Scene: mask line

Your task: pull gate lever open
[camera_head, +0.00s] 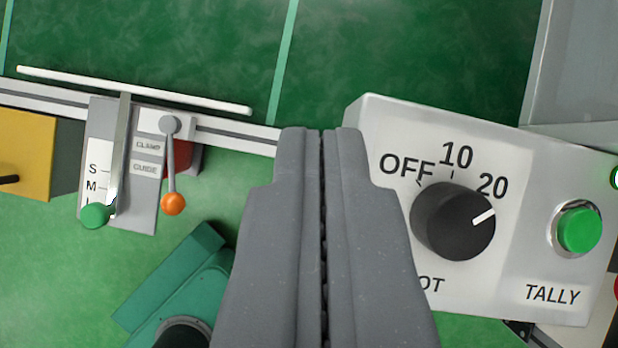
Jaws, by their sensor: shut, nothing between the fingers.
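My gripper (322,132) is shut and empty, with its fingertips pointing up at the middle of the head camera view. I see no lever labelled as a gate. Left of the fingers, a grey lever with an orange ball (173,204) hangs down from a round pivot beside the CLAMP label. Further left, a metal bar with a green knob (95,214) lies over a scale marked S and M, beside the GUIDE label. Both knobs stand clear of my fingers.
A white control box (350,110) sits close right of the fingers, with a black dial (453,220) turned towards 20 and a green TALLY button (578,229). A white rail (235,137) runs behind the fingertips. A yellow block (25,150) stands at far left, a teal part (175,275) below.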

